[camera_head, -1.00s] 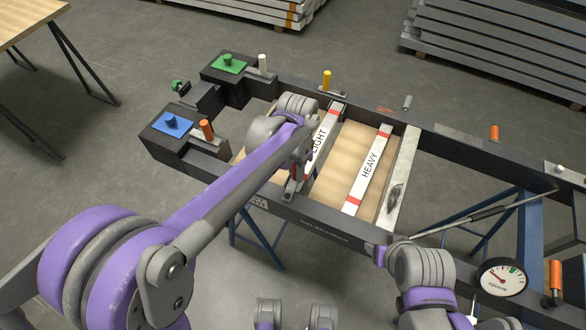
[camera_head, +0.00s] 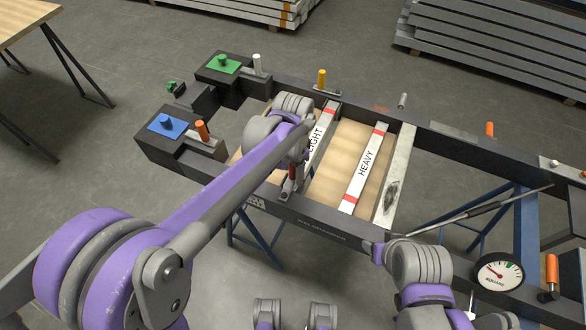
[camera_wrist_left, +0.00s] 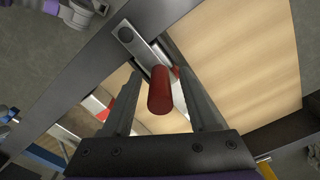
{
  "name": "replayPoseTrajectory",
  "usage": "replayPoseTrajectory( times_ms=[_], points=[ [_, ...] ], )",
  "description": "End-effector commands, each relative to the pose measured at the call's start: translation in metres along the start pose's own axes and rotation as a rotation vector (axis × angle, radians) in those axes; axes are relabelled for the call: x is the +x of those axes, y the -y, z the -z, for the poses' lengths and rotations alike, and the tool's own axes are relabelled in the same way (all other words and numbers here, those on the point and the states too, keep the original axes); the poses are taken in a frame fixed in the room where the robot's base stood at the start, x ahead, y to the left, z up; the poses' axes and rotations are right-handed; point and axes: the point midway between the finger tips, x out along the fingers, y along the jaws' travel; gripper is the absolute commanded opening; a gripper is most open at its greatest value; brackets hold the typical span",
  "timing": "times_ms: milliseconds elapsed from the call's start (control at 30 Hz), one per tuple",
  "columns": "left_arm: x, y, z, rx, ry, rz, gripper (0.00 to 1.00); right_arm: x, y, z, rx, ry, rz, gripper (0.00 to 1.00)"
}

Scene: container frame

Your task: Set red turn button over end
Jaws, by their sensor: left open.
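The red turn button shows in the left wrist view as a red cylindrical knob (camera_wrist_left: 160,92) on a flat metal bar (camera_wrist_left: 141,47). The bar's far end has a dark round pivot on the dark rail. My left gripper is open in the left wrist view (camera_wrist_left: 160,76), with one finger on each side of the knob. I cannot tell whether either finger touches it. In the head view my left gripper (camera_head: 289,186) is at the near rail, by the near end of the "LIGHT" strip (camera_head: 320,130), and largely hides the button. My right arm shows at lower right; its jaws are not clear.
The dark frame (camera_head: 320,228) holds wooden panels and a "HEAVY" strip (camera_head: 365,165). Blue (camera_head: 167,125) and green (camera_head: 222,64) blocks, orange (camera_head: 201,130), white and yellow knobs stand along it. A gauge (camera_head: 498,272) and rod lie at right.

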Motion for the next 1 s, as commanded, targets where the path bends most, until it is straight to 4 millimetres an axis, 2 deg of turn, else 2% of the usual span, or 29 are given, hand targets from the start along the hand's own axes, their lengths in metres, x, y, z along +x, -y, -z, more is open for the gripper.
replayPoseTrajectory(
  times_ms=[167, 500, 600, 800, 1000],
  points=[
    [-0.013, 0.000, 0.000, 0.000, 0.000, 0.000, 0.59, -0.002, 0.000, 0.001, 0.000, -0.001, 0.000, 0.59],
    [-0.079, 0.000, 0.000, 0.000, 0.000, 0.000, 0.59, -0.008, 0.000, 0.005, 0.000, -0.003, 0.000, 0.59],
    [-0.094, 0.000, 0.000, 0.000, 0.000, 0.000, 0.59, -0.009, 0.000, 0.006, 0.000, -0.003, 0.000, 0.59],
    [-0.108, 0.000, 0.000, 0.000, 0.000, 0.000, 0.59, -0.010, 0.000, 0.006, 0.000, -0.004, 0.000, 0.59],
    [-0.108, 0.000, 0.000, 0.000, 0.000, 0.000, 0.59, -0.010, 0.000, 0.006, 0.000, -0.004, 0.000, 0.59]
  ],
)
